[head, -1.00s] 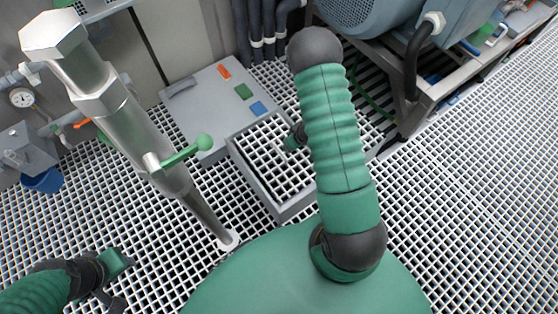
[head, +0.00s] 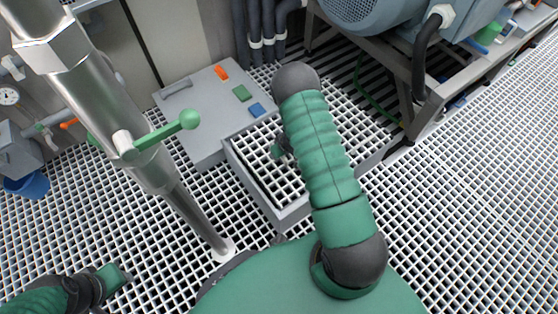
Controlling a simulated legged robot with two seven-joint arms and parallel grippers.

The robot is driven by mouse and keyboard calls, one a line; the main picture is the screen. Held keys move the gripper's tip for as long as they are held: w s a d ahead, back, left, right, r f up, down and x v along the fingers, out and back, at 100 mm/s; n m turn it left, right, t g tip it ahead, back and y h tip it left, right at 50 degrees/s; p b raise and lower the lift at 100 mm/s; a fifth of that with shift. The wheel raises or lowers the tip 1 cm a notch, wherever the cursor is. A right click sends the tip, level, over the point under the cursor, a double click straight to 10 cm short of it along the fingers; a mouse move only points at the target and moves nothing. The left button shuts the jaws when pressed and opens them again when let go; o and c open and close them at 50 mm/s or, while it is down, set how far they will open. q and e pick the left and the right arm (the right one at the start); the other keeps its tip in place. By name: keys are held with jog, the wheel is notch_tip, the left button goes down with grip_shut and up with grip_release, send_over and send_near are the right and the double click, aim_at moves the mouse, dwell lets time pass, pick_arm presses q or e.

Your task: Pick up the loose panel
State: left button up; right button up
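My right gripper (head: 281,148) shows as a small green and dark shape above the panel's grid, left of my arm. It is mostly hidden, so I cannot tell whether it is open or touches the panel.
A thick metal pipe (head: 150,170) with a green lever (head: 178,126) stands to the left. A blue-grey motor (head: 385,22) sits on a frame behind. The right floor is clear.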

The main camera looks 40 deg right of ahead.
grip_shut()
dwell(1.3)
